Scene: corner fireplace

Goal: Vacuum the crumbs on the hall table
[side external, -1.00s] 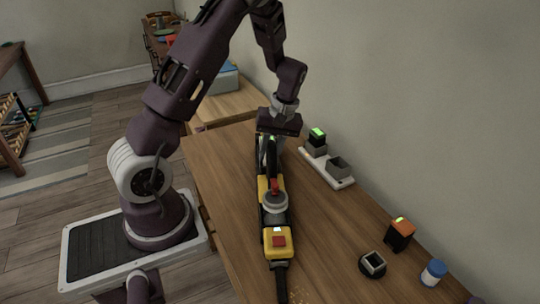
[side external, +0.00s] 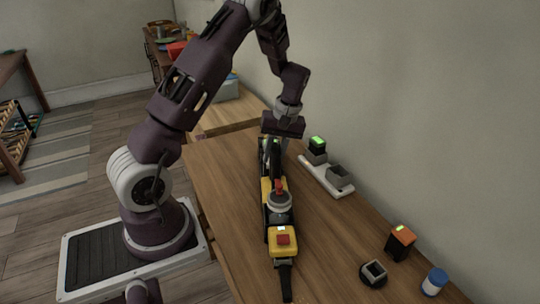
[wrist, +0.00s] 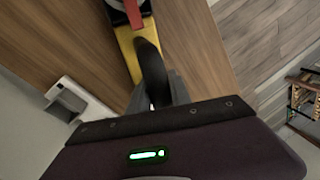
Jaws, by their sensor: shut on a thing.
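A yellow and black hand vacuum (side external: 283,240) with a red button and a grey round part extends along the wooden hall table (side external: 225,195), its dark nozzle toward the near edge of the picture. My gripper (side external: 278,145) is shut on its black handle at the far end. In the wrist view my gripper (wrist: 165,95) holds the curved black handle of the vacuum (wrist: 126,48). Whether the vacuum touches the table or hangs just above it, I cannot tell. I cannot clearly make out crumbs in the present views.
Along the wall side stand a white base (side external: 325,176) with grey holders and a green-lit block (side external: 317,143), an orange and black block (side external: 401,243), a small dark square-holed holder (side external: 374,272) and a blue-white canister (side external: 434,282). The table's left side is clear.

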